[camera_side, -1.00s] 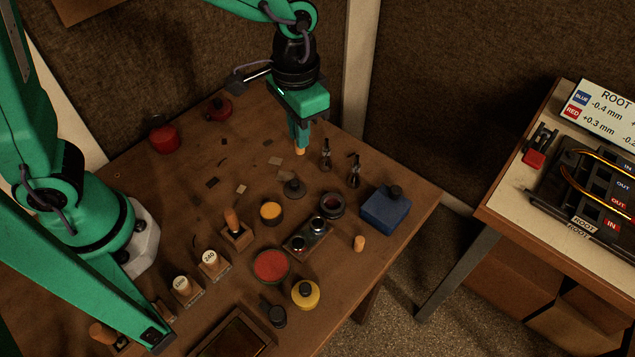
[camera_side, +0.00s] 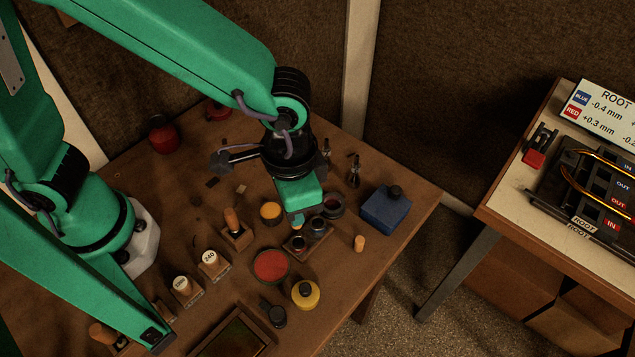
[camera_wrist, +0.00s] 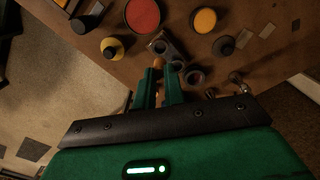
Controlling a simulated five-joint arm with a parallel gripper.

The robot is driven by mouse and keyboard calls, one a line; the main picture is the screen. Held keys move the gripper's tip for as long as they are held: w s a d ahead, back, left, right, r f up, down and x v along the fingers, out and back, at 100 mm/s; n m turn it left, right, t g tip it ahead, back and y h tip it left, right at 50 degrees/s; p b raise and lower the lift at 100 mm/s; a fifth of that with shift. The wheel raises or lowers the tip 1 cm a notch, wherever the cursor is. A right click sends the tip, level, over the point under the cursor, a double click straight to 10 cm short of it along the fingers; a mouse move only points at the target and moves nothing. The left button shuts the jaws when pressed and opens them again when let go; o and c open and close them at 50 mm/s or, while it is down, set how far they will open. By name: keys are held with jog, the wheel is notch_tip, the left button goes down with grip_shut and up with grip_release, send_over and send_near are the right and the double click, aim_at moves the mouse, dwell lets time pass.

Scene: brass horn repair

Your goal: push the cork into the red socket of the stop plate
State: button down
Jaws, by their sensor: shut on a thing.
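My gripper (camera_side: 297,216) is shut on a small orange-tan cork (camera_side: 297,227), pointing down over the stop plate. In the wrist view the cork (camera_wrist: 159,62) shows between the tips of my gripper (camera_wrist: 161,73). The stop plate (camera_side: 308,237) is a small grey metal bar lying on the bench, with two round dark sockets. The cork is just above the socket at the plate's lower-left end (camera_side: 298,243); I cannot tell whether it touches. The other socket (camera_side: 317,225) is open to view. No red colour shows clearly on either socket. The plate (camera_wrist: 170,42) lies beyond my fingertips in the wrist view.
A second cork (camera_side: 359,243) stands at the bench's right. A red round pad (camera_side: 271,265), a yellow bottle (camera_side: 306,294), a dark ring-shaped dish (camera_side: 333,205) and a blue box (camera_side: 386,209) surround the plate. An orange-topped tin (camera_side: 271,212) stands to its left.

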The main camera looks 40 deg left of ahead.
dwell(0.4)
jog(key=shift+f, duration=2.4)
jog(key=shift+f, duration=1.45)
jog(key=c, duration=1.3)
grip_release()
jog(key=shift+c, duration=0.2)
jog(key=shift+o, duration=0.4)
jog(key=shift+o, duration=1.2)
jog(key=shift+r, duration=0.15)
jog(key=shift+r, duration=3.35)
